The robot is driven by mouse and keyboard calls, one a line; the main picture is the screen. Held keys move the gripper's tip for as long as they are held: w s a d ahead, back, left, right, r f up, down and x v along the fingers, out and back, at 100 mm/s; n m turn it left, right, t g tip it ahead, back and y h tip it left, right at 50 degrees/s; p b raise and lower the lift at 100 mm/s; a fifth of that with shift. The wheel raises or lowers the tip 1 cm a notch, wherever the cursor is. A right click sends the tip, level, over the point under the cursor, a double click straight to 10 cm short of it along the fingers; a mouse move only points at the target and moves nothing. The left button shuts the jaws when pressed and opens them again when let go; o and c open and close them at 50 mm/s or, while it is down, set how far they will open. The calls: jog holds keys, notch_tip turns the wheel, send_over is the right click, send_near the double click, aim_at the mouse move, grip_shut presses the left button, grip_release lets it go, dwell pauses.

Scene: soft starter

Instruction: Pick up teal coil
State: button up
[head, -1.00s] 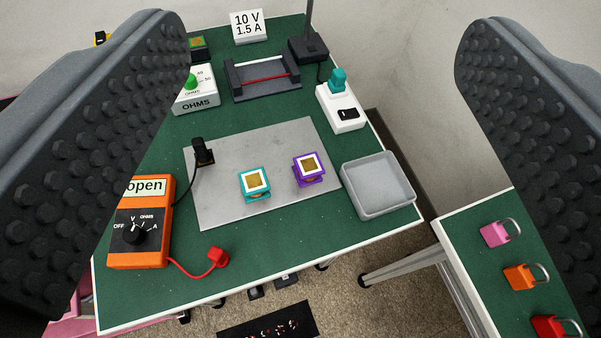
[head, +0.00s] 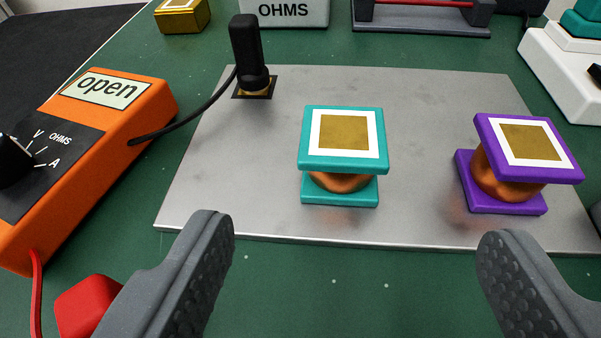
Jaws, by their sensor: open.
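The teal coil (head: 343,140) stands upright on the grey metal plate (head: 400,95), with copper winding showing between its two square teal ends. Its top has a white border around a gold square. My gripper (head: 355,240) is open and empty. Its two fingers are in front of the coil in the picture, one to the left and one to the right, apart from it. The purple coil (head: 518,150) stands on the plate to the right of the teal coil, beyond the right fingertip.
An orange meter (head: 110,110) reading "open" is at left, with a red clip (head: 88,305) near the left finger. A black probe (head: 250,60) stands on the plate's back left. The white OHMS box (head: 285,12) and a white unit (head: 570,70) lie behind.

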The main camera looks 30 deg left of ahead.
aim_at(342, 121)
jog(key=x, duration=0.6)
jog(key=shift+w+a+b, duration=0.15)
jog(key=shift+w+b, duration=0.15)
jog(key=shift+w, duration=0.05)
jog(key=shift+b+x, duration=0.4)
jog(key=shift+x, duration=2.35)
jog(key=shift+s+a, duration=0.1)
jog(key=shift+c, duration=0.3)
jog(key=c, duration=1.1)
